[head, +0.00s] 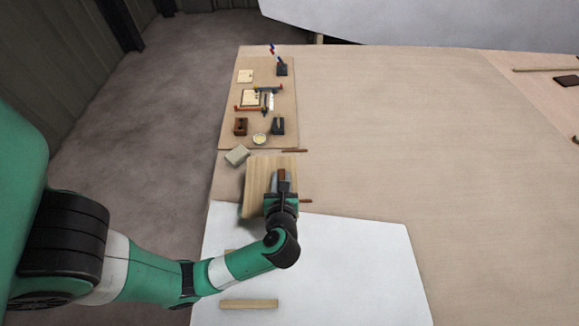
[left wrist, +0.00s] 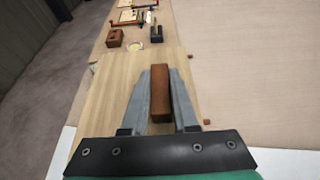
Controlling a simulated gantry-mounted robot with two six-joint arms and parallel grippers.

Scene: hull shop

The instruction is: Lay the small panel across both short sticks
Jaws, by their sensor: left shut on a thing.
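The small panel (head: 259,185) is a pale wooden board in the middle left of the head view; it also fills the middle of the left wrist view (left wrist: 100,100). A brown block stands on it like a handle (left wrist: 160,95). My left gripper (head: 284,182) is shut on this block from above. One pale short stick (head: 248,303) lies on the white sheet at the front. Another pale piece (head: 230,251) shows behind my arm, mostly hidden. Whether the panel is lifted or resting is hard to tell. My right gripper is not in view.
Reddish-brown stick ends show by the panel's far (head: 295,151) and near right (head: 306,201) sides. A board of tools (head: 285,100) lies beyond, with a grey-beige block (head: 237,155) near its front. The white sheet (head: 350,265) is clear on the right, as is the broad tabletop (head: 420,140).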

